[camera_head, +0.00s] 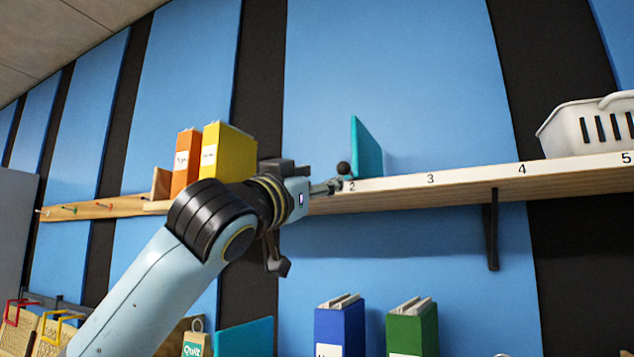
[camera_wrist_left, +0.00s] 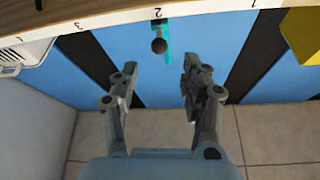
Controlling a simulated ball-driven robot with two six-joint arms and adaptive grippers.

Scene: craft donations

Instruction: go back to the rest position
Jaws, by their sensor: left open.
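My left arm comes in from the lower left, and my left gripper (camera_head: 326,187) is at the shelf's front edge near the number 2. In the left wrist view the gripper (camera_wrist_left: 156,86) shows two spread fingers with nothing between them. A teal upright panel (camera_head: 366,150) with a dark ball (camera_head: 343,168) stands on the shelf just beyond the fingertips. The panel (camera_wrist_left: 167,30) and ball (camera_wrist_left: 159,46) also show in the wrist view, apart from the fingers. My right gripper is in neither view.
The numbered shelf (camera_head: 455,180) holds an orange binder (camera_head: 185,160) and a yellow binder (camera_head: 229,152) at left and a white basket (camera_head: 590,128) at right. Below stand a blue binder (camera_head: 340,330) and a green binder (camera_head: 412,332). The shelf around 3 and 4 is clear.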

